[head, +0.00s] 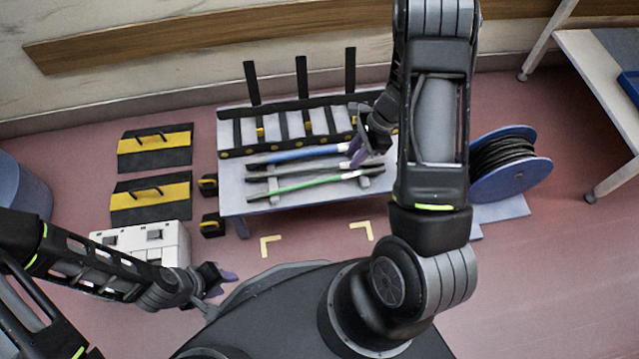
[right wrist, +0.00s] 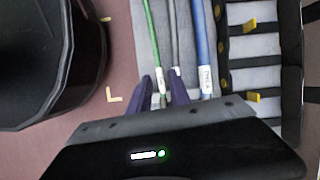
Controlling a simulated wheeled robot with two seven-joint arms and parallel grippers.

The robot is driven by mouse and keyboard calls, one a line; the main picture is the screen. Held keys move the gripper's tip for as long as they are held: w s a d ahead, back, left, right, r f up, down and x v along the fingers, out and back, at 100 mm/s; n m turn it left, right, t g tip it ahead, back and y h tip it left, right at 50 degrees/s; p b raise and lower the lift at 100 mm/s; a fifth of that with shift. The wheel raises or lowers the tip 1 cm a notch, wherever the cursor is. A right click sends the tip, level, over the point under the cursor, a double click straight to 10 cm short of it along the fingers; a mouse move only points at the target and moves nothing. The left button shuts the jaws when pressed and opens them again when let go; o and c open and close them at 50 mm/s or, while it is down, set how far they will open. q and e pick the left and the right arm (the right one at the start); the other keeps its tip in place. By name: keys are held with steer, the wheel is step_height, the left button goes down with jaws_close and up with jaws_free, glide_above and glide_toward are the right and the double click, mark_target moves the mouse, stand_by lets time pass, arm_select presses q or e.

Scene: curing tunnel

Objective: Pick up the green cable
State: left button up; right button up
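The green cable (head: 305,185) lies lengthwise along the near side of a low grey table (head: 232,205), with a dark left end and a white-labelled right end. In the right wrist view the green cable (right wrist: 151,35) runs down to a white label between the purple fingers. My right gripper (head: 358,153) is over the cables' right ends; its fingers (right wrist: 163,84) are apart, and I cannot tell the height gap. My left gripper (head: 224,284) is open and empty, low at the left, away from the table.
A grey cable (right wrist: 174,40) and a blue cable (head: 300,155) lie parallel beyond the green one. A black slotted rack (head: 300,103) with uprights stands behind them. A blue cable reel (head: 530,180) is on the right. A white box (head: 150,240) and black-yellow plates (head: 153,150) are left.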

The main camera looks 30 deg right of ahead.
mark_target(338, 177)
steer(key=shift+a, duration=0.1)
steer(key=shift+b+x, duration=0.55)
steer(key=shift+x, duration=0.75)
steer(key=shift+s+a, duration=0.1)
steer(key=b+x, duration=0.2)
steer(key=x, duration=0.3)
steer(key=shift+s+a+b, duration=0.15)
steer(key=shift+b, duration=0.25)
jaws_close()
